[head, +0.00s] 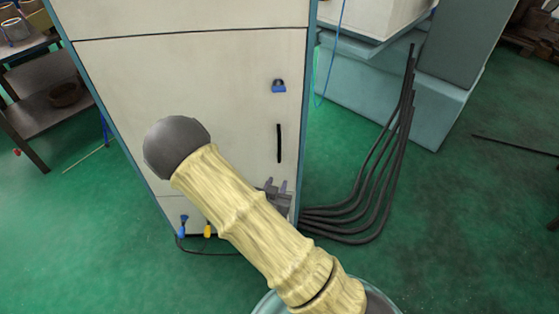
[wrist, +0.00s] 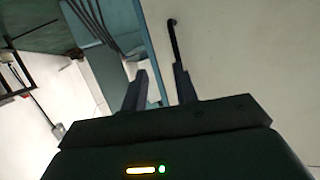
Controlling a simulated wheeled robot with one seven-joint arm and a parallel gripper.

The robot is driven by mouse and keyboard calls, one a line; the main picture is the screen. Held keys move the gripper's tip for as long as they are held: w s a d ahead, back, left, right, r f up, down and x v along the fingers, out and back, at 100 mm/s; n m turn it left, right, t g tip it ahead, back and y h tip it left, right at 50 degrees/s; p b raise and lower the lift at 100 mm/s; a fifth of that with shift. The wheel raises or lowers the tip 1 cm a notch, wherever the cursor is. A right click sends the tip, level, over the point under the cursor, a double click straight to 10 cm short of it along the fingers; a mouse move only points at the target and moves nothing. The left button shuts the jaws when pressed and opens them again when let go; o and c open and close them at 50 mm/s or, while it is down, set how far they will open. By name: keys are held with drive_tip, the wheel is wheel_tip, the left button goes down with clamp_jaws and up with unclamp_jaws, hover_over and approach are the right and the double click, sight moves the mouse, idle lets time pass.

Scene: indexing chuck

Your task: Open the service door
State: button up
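The service door (head: 215,110) is the cream front panel of a tall cabinet with blue edges in the head view. It looks closed. A black vertical bar handle (head: 279,143) sits near its right edge, with a blue padlock-like latch (head: 279,86) above it. In the wrist view the handle (wrist: 174,40) stands out from the cream panel (wrist: 240,50), just beyond my fingertips. My gripper (wrist: 158,82) is open, with a gap between its two dark fingers. In the head view my gripper (head: 276,186) is just below the handle, partly hidden behind my arm. Nothing shows between the fingers.
Several black cables (head: 375,180) run along the floor right of the cabinet to a teal machine base (head: 400,95). A shelf table (head: 55,95) stands at the left. Blue and yellow plugs (head: 207,231) are at the cabinet's foot. Green floor is open at the far right.

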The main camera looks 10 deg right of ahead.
drive_tip(key=t, duration=0.1)
drive_tip(key=a+f+n+t+b, duration=0.1)
drive_tip(key=t+b, duration=0.1)
drive_tip(key=t, duration=0.1)
drive_tip(key=shift+s+a+f+n, duration=0.2)
drive_tip(key=shift+s+a+n, duration=0.15)
drive_tip(key=shift+a+n, duration=0.05)
drive_tip(key=shift+w+f+b, duration=0.15)
drive_tip(key=shift+b, duration=0.4)
drive_tip(key=w+b, duration=0.1)
drive_tip(key=b, duration=0.2)
drive_tip(key=shift+a, duration=0.1)
drive_tip(key=b, duration=0.2)
drive_tip(key=shift+w+b, duration=0.3)
drive_tip(key=shift+b, duration=0.05)
drive_tip(key=d+b, duration=0.1)
drive_tip(key=b, duration=0.5)
drive_tip(key=shift+w+f+b, duration=0.1)
drive_tip(key=shift+w+b, duration=0.2)
drive_tip(key=shift+w, duration=0.1)
